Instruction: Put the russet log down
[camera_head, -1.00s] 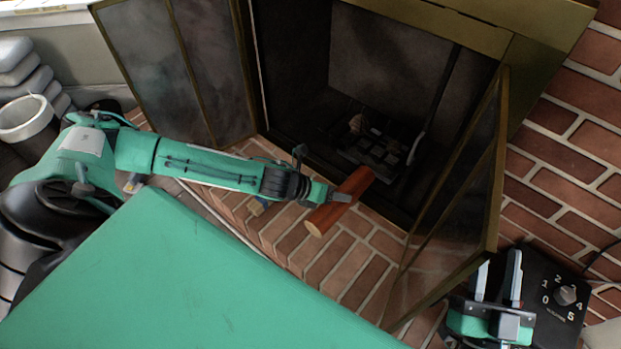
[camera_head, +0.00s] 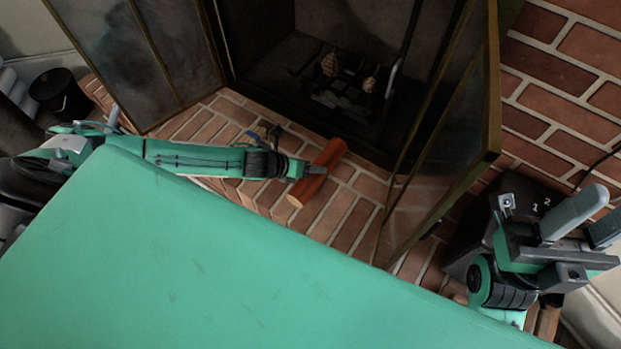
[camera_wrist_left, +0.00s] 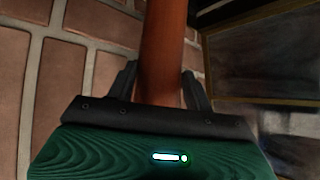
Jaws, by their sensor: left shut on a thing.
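The russet log (camera_head: 325,160) is a reddish-brown cylinder with a pale cut end, over the brick hearth in front of the fireplace. My left gripper (camera_head: 314,170) is shut on it around its middle. In the left wrist view the log (camera_wrist_left: 162,50) runs up between the two fingers (camera_wrist_left: 160,88), with brick behind it. I cannot tell whether the log touches the bricks. My right gripper (camera_head: 592,218) is empty, its fingers apart, at the right side.
The brick hearth (camera_head: 345,215) has bare room around the log. The dark firebox (camera_head: 265,75) behind holds a grate with brownish lumps. An open glass door (camera_head: 450,140) stands to the right. A black box with numbers (camera_head: 515,190) is partly hidden by my right gripper. A dark bucket (camera_head: 60,95) stands left.

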